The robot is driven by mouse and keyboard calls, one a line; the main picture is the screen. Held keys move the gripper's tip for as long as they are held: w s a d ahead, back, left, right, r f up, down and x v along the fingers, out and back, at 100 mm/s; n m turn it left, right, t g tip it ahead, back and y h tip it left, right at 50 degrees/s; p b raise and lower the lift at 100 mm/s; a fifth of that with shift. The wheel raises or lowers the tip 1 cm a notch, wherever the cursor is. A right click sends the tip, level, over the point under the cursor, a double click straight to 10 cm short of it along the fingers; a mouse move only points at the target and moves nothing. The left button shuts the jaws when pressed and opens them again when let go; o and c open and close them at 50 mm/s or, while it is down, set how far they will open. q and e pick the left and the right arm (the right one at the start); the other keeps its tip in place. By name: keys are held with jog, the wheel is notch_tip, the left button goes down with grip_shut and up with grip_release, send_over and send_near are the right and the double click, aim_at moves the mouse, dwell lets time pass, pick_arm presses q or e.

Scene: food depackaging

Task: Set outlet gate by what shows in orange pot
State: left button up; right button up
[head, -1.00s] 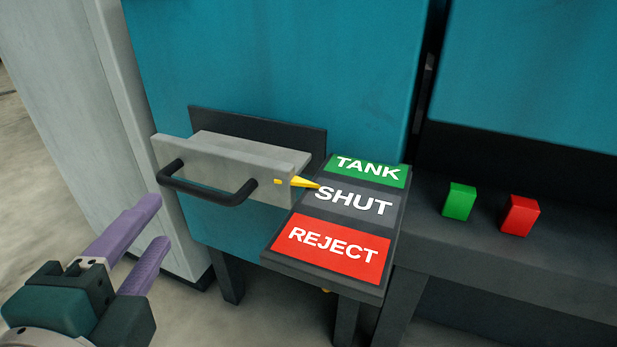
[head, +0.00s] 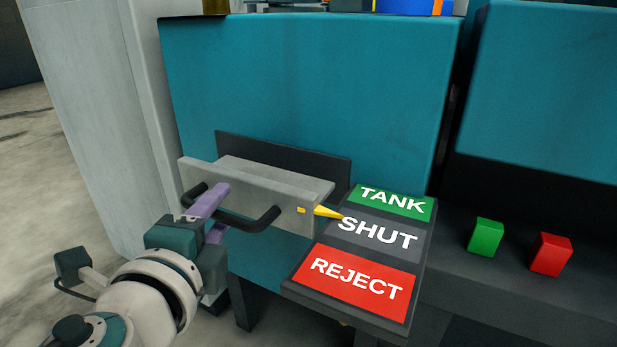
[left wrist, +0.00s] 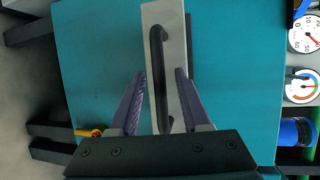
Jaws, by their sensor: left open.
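The outlet gate is a grey slide plate (head: 310,190) on the teal machine front, with a black bar handle (head: 252,222). Its yellow pointer (head: 326,211) points at the grey SHUT field (head: 380,232), between the green TANK field (head: 392,203) and the red REJECT field (head: 362,282). My left gripper (head: 216,212) is open at the handle's left part. In the left wrist view its purple fingers (left wrist: 160,78) are on either side of the handle (left wrist: 156,95); I cannot tell whether they touch it. I cannot make out the orange pot. My right gripper is not in view.
A green button block (head: 485,237) and a red one (head: 551,254) stand on the dark ledge at right. A pale grey panel (head: 100,120) stands left of the machine. Two round gauges (left wrist: 303,32) show at the wrist view's right edge.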

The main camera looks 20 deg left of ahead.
pick_arm(q)
grip_shut()
dwell(1.4)
